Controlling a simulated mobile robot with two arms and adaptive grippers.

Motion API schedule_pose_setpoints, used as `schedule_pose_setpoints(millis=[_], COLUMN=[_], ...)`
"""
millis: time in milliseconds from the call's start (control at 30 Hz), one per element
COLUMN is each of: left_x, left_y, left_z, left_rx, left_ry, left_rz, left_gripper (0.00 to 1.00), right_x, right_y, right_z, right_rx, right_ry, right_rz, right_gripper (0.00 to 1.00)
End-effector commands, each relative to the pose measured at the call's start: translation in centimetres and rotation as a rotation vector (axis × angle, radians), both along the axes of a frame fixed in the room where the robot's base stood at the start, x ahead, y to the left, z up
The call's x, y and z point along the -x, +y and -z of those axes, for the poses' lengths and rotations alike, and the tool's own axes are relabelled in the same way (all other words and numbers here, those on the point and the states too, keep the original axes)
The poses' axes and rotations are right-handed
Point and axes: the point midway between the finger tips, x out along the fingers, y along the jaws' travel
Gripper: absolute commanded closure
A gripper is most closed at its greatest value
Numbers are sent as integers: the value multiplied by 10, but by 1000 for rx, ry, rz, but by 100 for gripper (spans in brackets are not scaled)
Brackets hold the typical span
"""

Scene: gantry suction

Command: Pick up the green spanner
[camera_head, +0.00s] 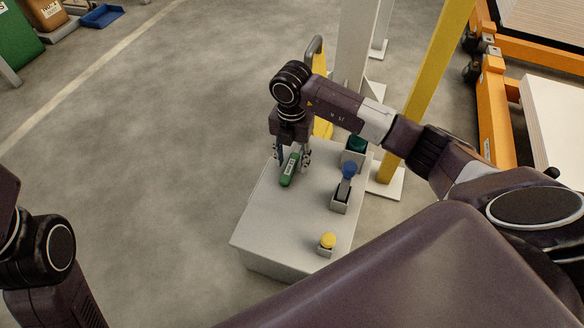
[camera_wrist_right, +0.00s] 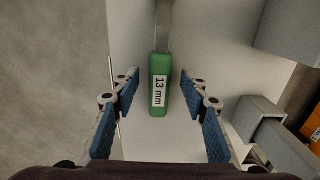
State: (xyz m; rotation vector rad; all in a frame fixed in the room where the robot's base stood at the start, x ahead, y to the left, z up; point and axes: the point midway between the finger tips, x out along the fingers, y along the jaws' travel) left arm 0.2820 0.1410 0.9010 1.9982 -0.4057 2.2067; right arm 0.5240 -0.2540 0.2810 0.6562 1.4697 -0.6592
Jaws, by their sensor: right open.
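The green spanner (camera_head: 289,168) lies on the grey box-shaped stand, under my right gripper in the head view. In the right wrist view its green handle (camera_wrist_right: 160,88) carries a white "13 mm" label, and its grey metal shaft runs up out of the frame. My right gripper (camera_head: 292,160) is open. In the right wrist view its blue-padded fingers (camera_wrist_right: 168,105) stand on either side of the lower handle, with a gap on each side. The far end of the spanner is out of the wrist view. On my left arm no gripper fingers show.
The grey stand (camera_head: 260,235) also bears a yellow knob (camera_head: 327,240), a blue knob (camera_head: 349,169) and a dark green knob (camera_head: 356,143) along its right side. A yellow post (camera_head: 425,90) and a pale column (camera_head: 356,45) rise behind.

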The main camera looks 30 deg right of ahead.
Motion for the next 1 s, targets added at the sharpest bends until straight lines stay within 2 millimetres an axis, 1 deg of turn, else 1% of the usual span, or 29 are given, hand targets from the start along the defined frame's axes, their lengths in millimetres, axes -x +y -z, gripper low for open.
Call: schedule_pose_setpoints(millis=[67,300,667,1000], left_x=[2,1,1,1], left_y=[0,0,-1,-1], left_z=[-1,-2,-2,-2], left_rx=[-1,-1,-1,-1], left_ry=[-8,-8,-8,-8], left_rz=[0,0,0,0], left_gripper=[100,100,100,100], right_x=[0,0,0,-1], right_y=[0,0,0,0], right_z=[4,3,3,2], right_rx=[-1,-1,-1,-1], right_ry=[-1,-1,-1,-2], right_rz=[0,0,0,0], right_gripper=[59,59,99,100])
